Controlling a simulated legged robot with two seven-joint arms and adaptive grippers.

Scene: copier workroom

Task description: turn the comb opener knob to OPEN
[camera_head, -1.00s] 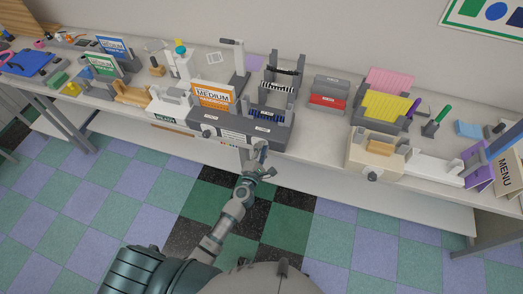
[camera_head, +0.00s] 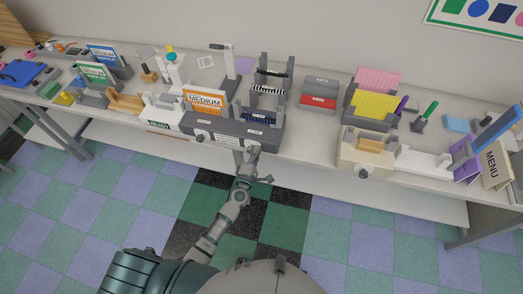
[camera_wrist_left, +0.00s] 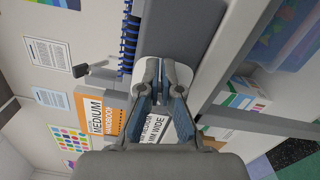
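A long grey device with small labels on its front (camera_head: 264,137) stands at the table's front edge. A small round knob (camera_head: 200,138) shows on its front left; its setting is too small to read. My left gripper (camera_head: 247,153) is in front of the device's right part, below its top and to the right of the knob. In the left wrist view its fingers (camera_wrist_left: 160,68) are a small gap apart, with nothing clearly between them. A pale plate lies behind the fingertips. The knob is not clearly seen there. My right gripper is not in view.
An orange MEDIUM card (camera_head: 205,102) stands behind the grey device, with a comb rack (camera_head: 279,85) to its right. A beige device (camera_head: 352,150) with another dark knob (camera_head: 363,173) stands further right. The floor before the table is clear.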

